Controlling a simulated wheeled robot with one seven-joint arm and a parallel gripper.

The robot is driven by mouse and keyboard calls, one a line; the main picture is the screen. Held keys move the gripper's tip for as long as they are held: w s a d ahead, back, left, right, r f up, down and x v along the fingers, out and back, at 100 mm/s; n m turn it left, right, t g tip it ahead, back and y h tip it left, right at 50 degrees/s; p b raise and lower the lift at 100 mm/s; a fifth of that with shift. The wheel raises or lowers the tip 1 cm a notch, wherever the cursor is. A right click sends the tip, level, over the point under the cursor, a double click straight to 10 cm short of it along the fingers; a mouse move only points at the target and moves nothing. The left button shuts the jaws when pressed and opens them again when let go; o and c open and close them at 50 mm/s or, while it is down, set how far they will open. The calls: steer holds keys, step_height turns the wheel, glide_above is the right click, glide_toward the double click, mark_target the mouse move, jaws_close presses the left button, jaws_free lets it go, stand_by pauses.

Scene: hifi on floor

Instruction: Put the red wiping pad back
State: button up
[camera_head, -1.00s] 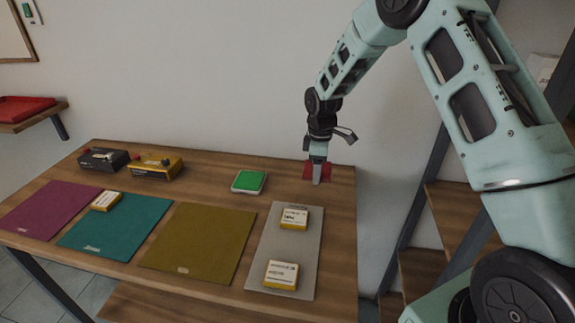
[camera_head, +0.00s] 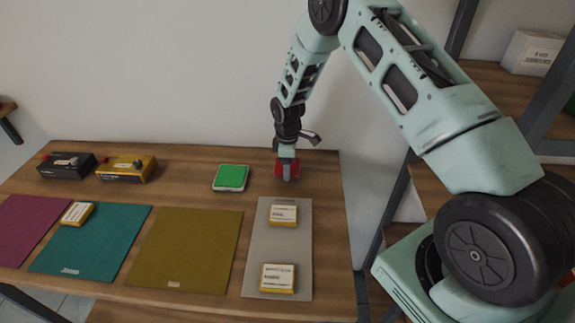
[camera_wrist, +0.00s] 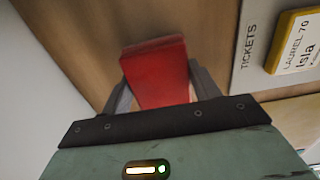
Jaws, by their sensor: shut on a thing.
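The red wiping pad (camera_head: 293,168) is between the fingers of my gripper (camera_head: 287,172), over the back right part of the wooden table. In the wrist view the red pad (camera_wrist: 158,72) fills the gap between the two fingers (camera_wrist: 160,92), which are shut on it. The pad is partly hidden by the gripper in the head view. I cannot tell whether it touches the table. A green pad in a white tray (camera_head: 231,177) lies to the left of my gripper.
A grey mat (camera_head: 279,251) with two yellow-and-white boxes lies in front of my gripper. Olive (camera_head: 184,250), teal (camera_head: 105,250) and magenta (camera_head: 25,230) mats lie further left. Black (camera_head: 66,166) and yellow (camera_head: 126,169) devices stand at the back left. A wall is close behind.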

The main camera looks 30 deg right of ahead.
steer(key=shift+f, duration=0.8)
steer(key=shift+f, duration=0.15)
steer(key=o, duration=1)
